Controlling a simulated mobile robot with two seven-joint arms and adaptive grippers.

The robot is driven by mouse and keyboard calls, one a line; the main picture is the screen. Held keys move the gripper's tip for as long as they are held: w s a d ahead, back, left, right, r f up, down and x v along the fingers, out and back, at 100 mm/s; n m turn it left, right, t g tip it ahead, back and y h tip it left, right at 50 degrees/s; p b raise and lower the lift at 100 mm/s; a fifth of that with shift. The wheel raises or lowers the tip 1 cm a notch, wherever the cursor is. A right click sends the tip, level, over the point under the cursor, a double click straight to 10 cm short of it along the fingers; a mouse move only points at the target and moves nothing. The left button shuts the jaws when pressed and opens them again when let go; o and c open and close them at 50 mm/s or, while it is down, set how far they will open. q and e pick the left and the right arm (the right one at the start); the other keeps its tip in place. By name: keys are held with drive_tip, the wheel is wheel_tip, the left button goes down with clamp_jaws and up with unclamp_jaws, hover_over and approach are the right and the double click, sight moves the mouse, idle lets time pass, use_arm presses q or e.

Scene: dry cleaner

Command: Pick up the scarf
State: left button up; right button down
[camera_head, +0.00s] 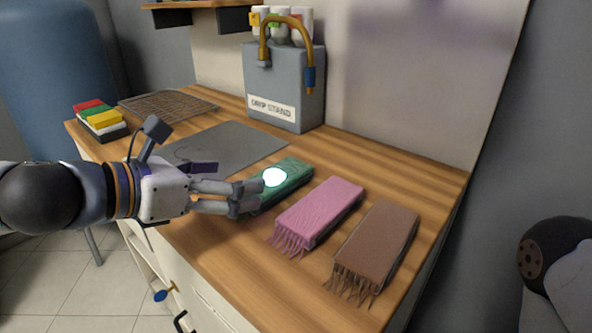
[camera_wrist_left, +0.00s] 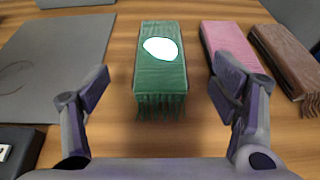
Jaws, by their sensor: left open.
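Three folded, fringed scarves lie in a row on the wooden counter. The green scarf (camera_head: 291,173) has a bright white oval on top, and its near end is partly hidden by my left gripper in the head view. The pink scarf (camera_head: 318,207) lies to its right and the brown scarf (camera_head: 376,240) farther right. My left gripper (camera_head: 247,197) is open and empty at the green scarf's near end. In the left wrist view the green scarf (camera_wrist_left: 160,83) lies centred between the spread fingers, fringe toward the gripper; contact cannot be told. My right gripper is not in view.
A grey mat (camera_head: 225,148) lies left of the green scarf. Behind stand a grey drip stand box (camera_head: 284,92) with bottles and a curved handle, a wire rack (camera_head: 165,104) and a stack of coloured blocks (camera_head: 100,119). A wall bounds the counter's back.

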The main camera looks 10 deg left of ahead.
sight(281, 172)
use_arm(q)
drive_tip(key=b+x, duration=0.1)
drive_tip(key=x, duration=0.1)
drive_tip(key=f+b+x, duration=0.1)
drive_tip(key=x, duration=0.2)
drive_tip(key=shift+s+a, duration=0.15)
drive_tip(key=shift+s, duration=0.05)
drive_tip(key=w+d, duration=0.2)
drive_tip(key=w, duration=0.1)
drive_tip(key=w+d, duration=0.1)
drive_tip(key=w, duration=0.1)
drive_tip(key=shift+w+d+f+b, duration=0.15)
drive_tip(key=shift+d+f+b, duration=0.2)
drive_tip(key=shift+f, duration=0.05)
drive_tip(key=shift+r, duration=0.1)
drive_tip(key=shift+c, duration=0.6)
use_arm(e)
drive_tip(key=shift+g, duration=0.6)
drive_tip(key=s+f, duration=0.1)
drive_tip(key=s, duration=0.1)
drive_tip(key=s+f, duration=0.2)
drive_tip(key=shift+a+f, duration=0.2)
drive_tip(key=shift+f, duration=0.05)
use_arm(q)
drive_tip(key=c, duration=1.1)
